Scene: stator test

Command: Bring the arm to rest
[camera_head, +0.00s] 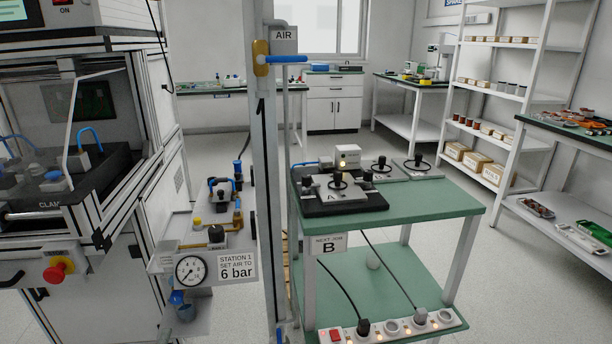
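Neither of my arms nor my grippers shows in the head view. A green-topped bench (440,203) stands at centre right. On it is a black fixture plate (375,203) carrying a grey plate marked A with dark knobs. A grey plate with dark round handles (408,168) lies behind it. A small pale box with a lit lamp (347,157) stands at the back.
A machine with a red stop button (58,269) fills the left. An air station with a gauge (190,271) is beside it. A grey post (267,180) with a blue-handled valve stands before the bench. A power strip (390,327) is below. Shelves (497,90) line the right; floor between is open.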

